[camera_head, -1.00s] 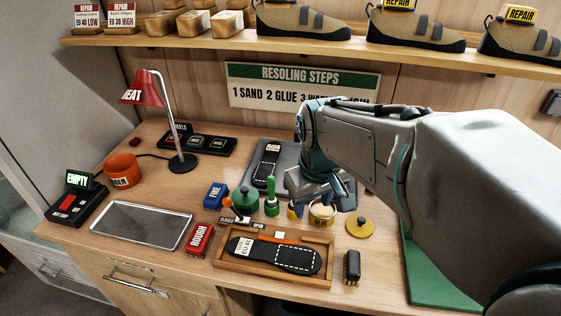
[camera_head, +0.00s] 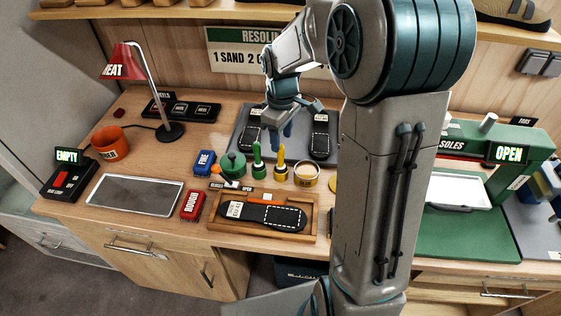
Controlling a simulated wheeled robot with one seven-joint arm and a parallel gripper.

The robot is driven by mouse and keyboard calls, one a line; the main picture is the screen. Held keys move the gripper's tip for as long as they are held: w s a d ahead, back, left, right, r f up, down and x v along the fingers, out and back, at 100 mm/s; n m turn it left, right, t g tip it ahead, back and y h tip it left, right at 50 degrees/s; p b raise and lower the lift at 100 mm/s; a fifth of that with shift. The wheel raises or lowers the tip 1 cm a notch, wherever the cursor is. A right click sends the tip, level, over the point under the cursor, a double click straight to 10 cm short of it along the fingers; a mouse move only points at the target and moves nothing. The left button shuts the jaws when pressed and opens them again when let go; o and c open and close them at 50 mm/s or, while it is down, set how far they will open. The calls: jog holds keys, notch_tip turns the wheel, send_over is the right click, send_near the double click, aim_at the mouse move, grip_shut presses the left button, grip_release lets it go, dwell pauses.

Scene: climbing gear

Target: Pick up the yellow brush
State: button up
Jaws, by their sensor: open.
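The yellow brush (camera_head: 281,161) stands upright on the bench, its handle pointing up, just right of the green brush (camera_head: 257,158). Its lower end meets a small dark and yellow base; I cannot tell its exact shape. My gripper (camera_head: 281,130) is open and points down. In the picture it is just above the yellow brush's tip, over the grey mat (camera_head: 240,147). No contact with the brush shows, and the depth gap between them is hard to tell.
A yellow tin (camera_head: 306,174) stands close right of the brush, and a green pot (camera_head: 233,164) stands to the left. A wooden tray (camera_head: 312,227) with a sole lies in front. Two dark soles lie on the mat behind. My arm hides the bench at right.

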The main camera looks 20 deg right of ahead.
aim_at(281, 165)
jog(key=shift+a+f+p, duration=0.1)
jog(key=shift+f+p, duration=0.65)
jog(key=shift+f, duration=2.75)
jog(key=shift+c, duration=0.4)
grip_shut()
